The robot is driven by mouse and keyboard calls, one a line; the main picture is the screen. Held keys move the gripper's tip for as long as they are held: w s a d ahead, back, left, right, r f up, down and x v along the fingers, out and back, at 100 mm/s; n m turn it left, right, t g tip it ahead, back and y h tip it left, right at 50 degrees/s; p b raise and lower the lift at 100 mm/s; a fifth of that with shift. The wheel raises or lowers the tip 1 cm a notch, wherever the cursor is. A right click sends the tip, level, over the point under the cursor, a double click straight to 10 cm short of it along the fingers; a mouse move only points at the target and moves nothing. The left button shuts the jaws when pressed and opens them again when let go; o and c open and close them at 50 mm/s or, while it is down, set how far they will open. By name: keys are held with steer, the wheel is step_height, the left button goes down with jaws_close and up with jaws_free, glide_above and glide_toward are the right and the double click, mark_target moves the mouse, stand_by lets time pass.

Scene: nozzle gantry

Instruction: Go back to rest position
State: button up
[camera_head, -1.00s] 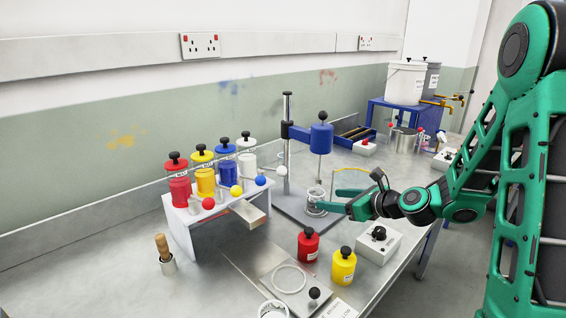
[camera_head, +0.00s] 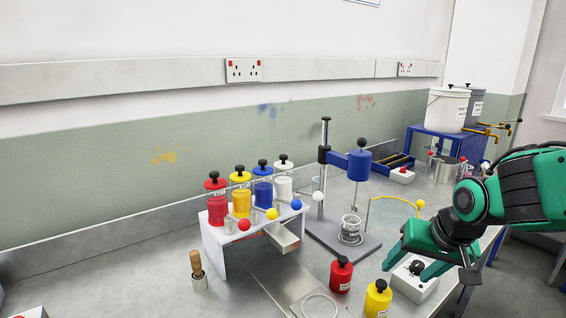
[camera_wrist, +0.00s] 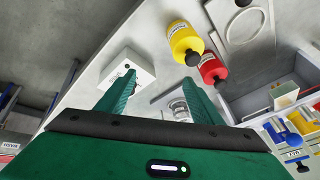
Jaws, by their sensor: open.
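My gripper (camera_head: 407,272) is open and empty, raised over the right front part of the bench. In the head view its green fingers overlap a white control box (camera_head: 418,291) with a black knob. In the wrist view the two fingers (camera_wrist: 160,84) stand apart with nothing between them, and the white box (camera_wrist: 136,66) lies below, near the left finger. A glass beaker (camera_head: 350,226) stands upright on the grey stirrer base, under the blue stirrer head (camera_head: 359,165), apart from my gripper.
A red bottle (camera_head: 341,276) and a yellow bottle (camera_head: 377,300) stand left of the white box. A white rack (camera_head: 213,243) holds several coloured dispensers at the left. White and grey buckets stand on a blue stand (camera_head: 432,144) at the back right.

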steer(key=s+d+m+g, duration=0.1)
steer(key=s+d+g, duration=0.1)
steer(key=s+d, duration=0.4)
steer(key=s+d+m+g, duration=0.2)
steer(key=s+d, duration=0.5)
steer(key=s, duration=0.7)
steer(key=shift+s+d+f+g+h, duration=0.2)
steer(key=shift+g+h, duration=0.2)
steer(key=shift+g, duration=0.2)
steer(key=shift+w+f, duration=0.25)
steer(key=shift+w, duration=0.4)
